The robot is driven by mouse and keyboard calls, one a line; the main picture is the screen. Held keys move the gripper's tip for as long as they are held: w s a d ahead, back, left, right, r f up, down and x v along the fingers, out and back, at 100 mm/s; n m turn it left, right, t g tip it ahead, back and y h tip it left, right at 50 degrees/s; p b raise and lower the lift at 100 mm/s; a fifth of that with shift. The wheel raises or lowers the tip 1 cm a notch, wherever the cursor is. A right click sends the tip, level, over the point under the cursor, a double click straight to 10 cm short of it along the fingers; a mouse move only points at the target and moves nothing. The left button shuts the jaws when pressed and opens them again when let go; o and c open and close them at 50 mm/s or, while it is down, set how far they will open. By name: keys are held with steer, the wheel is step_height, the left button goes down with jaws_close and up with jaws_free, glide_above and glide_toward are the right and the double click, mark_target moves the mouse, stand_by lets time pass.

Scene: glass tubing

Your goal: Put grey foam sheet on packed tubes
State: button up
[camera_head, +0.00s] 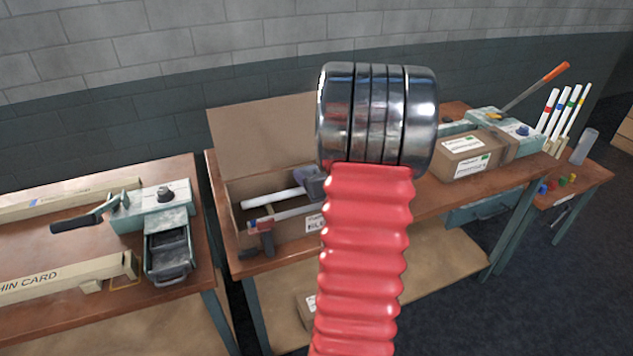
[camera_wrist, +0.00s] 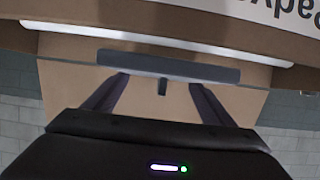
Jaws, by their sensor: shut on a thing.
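My gripper (camera_wrist: 160,84) is shut on the grey foam sheet (camera_wrist: 168,68), which shows edge-on as a dark grey strip across the fingertips in the wrist view. A long white tube (camera_wrist: 130,37) lies just beyond the sheet there. In the head view, my gripper (camera_head: 311,183) is at the open cardboard box (camera_head: 262,135), partly hidden by my red arm. White tubes (camera_head: 272,198) lie inside the box, left of my gripper. The right part of the box is hidden behind my arm, and I cannot tell whether the sheet touches the tubes.
A red and dark hand tool (camera_head: 262,238) stands at the box's front left corner. A closed, labelled carton (camera_head: 466,156) and a teal device with an orange-handled lever (camera_head: 525,90) are on the right. Another bench with a teal device (camera_head: 160,212) stands left, beyond a gap.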

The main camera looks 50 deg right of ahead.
steer(key=shift+f, duration=1.85)
steer(key=shift+f, duration=0.1)
steer(key=o, duration=1)
steer(key=v, duration=1.2)
steer(key=shift+s, duration=0.1)
